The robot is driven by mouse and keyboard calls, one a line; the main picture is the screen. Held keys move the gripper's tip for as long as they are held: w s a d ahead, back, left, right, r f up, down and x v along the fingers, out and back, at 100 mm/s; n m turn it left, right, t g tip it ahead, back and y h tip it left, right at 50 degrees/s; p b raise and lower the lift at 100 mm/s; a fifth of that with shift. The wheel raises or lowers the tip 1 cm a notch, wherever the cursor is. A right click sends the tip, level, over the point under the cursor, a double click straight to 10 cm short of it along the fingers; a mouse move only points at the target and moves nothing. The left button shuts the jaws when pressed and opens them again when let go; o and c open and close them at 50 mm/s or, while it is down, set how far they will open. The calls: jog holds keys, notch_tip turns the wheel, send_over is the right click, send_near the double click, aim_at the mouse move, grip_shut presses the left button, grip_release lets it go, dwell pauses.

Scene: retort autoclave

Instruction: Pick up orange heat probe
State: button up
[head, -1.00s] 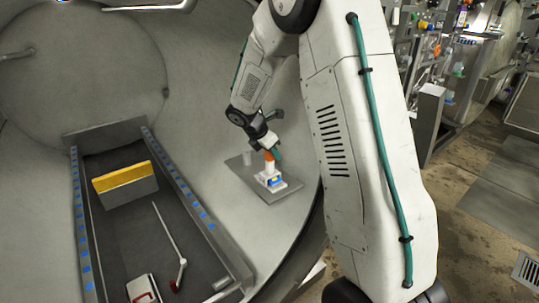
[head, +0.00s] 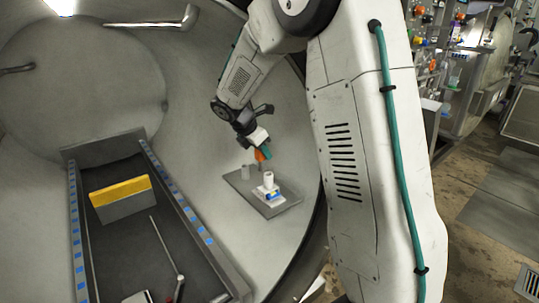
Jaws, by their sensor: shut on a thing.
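The orange heat probe (head: 260,156) is at the end of my gripper (head: 262,149), which is shut on it. Only a small part of the probe shows, next to a teal piece at the gripper's tip. The probe is above and slightly left of a white holder (head: 268,178) with blue and yellow marks at its base. A gap shows between the probe and the holder. The holder stands on a grey shelf plate (head: 238,182) inside the round chamber.
A small grey cylinder (head: 246,171) stands on the same plate, left of the holder. A dark tray with blue-marked rails (head: 190,219) lies to the left. It carries a yellow-topped grey block (head: 121,199) and a thin rod (head: 163,245). The curved chamber wall (head: 195,110) is close behind.

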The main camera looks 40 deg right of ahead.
jog(key=a, duration=1.5)
jog(key=shift+s, duration=0.25)
jog(key=shift+r, duration=0.15)
notch_tip(320, 180, up, 7)
